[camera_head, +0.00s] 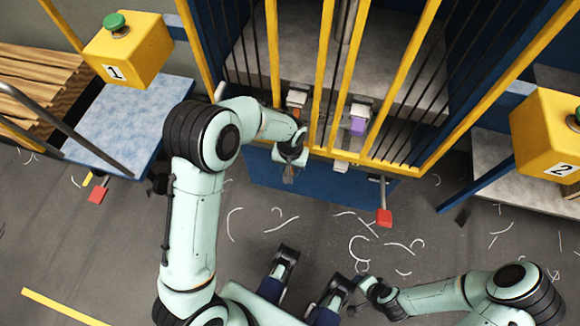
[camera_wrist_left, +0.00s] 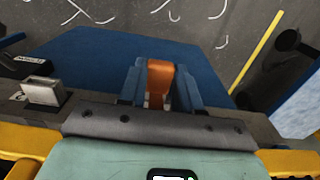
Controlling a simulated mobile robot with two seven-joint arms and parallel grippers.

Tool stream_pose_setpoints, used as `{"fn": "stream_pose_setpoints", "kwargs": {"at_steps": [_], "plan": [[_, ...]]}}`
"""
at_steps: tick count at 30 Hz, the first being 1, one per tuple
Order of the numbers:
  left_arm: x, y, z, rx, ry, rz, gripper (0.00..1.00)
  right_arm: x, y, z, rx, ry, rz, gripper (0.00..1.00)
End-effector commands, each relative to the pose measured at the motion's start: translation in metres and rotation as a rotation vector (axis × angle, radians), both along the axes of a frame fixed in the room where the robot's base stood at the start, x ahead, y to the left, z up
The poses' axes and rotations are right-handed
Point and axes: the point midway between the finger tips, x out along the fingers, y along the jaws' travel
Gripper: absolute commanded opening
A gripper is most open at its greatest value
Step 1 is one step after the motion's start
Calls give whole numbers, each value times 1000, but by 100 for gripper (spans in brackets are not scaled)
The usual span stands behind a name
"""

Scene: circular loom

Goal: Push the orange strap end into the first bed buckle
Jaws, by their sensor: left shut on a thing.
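My left gripper (camera_head: 289,176) is at the front edge of the loom, over its blue front panel. In the left wrist view its blue fingers (camera_wrist_left: 160,88) are shut on the orange strap end (camera_wrist_left: 160,76), which shows between them. A small metal buckle (camera_wrist_left: 43,92) is on the loom edge, to the left of the fingers and apart from them in that view. A pale buckle also shows on the front edge in the head view (camera_head: 341,166). I cannot tell which buckle is the first. My right gripper (camera_head: 362,284) is low at the right, away from the loom; its jaws are too small to read.
Yellow upright bars (camera_head: 322,75) stand close behind my left gripper. A purple piece (camera_head: 358,126) sits behind them. A red-ended lever (camera_head: 384,217) sticks out at the right. Yellow boxes 1 (camera_head: 128,50) and 2 (camera_head: 550,135) flank the loom. The floor has scattered white scraps.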

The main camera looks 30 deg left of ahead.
Motion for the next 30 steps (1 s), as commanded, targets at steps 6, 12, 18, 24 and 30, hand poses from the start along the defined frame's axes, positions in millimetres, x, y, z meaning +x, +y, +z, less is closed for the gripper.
{"fn": "stream_pose_setpoints", "kwargs": {"at_steps": [6,12,18,24,30], "plan": [[0,0,1,1,-7,2,0,0,0,2,0,-1,0,43],[-1,0,1,0,-5,2,0,0,0,2,0,-1,0,43],[2,1,1,0,-6,1,0,0,0,2,0,0,0,43],[5,2,1,1,-8,1,63,0,0,1,0,0,0,43],[6,2,2,1,-12,2,63,0,0,1,0,0,0,43]]}}
